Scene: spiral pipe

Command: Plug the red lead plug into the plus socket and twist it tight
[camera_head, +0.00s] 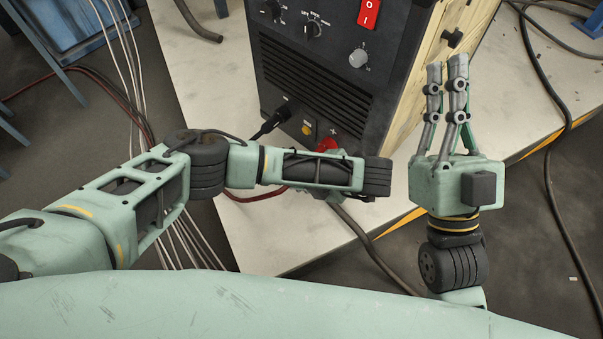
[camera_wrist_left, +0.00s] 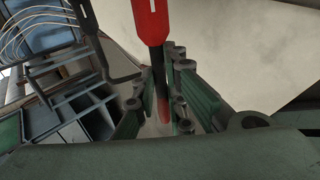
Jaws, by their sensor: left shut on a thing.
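The red lead plug (camera_wrist_left: 152,20) has a red body and a black sleeve, seen in the left wrist view. My left gripper (camera_wrist_left: 160,66) is shut on it, its fingers on either side of the black part. In the head view a bit of the red plug (camera_head: 326,146) shows at the lower front of the black machine (camera_head: 325,75), just below a plus mark. My left forearm hides the left gripper there. The plus socket is hidden, so I cannot tell how deep the plug sits. My right gripper (camera_head: 446,64) is empty, its upright fingers slightly apart, right of the machine.
A black plug (camera_head: 268,126) with its cable is at the machine's left socket, close to my left arm; it also shows in the left wrist view (camera_wrist_left: 84,16). The machine stands on a pale table (camera_head: 290,240). Cables (camera_head: 545,130) hang at the right.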

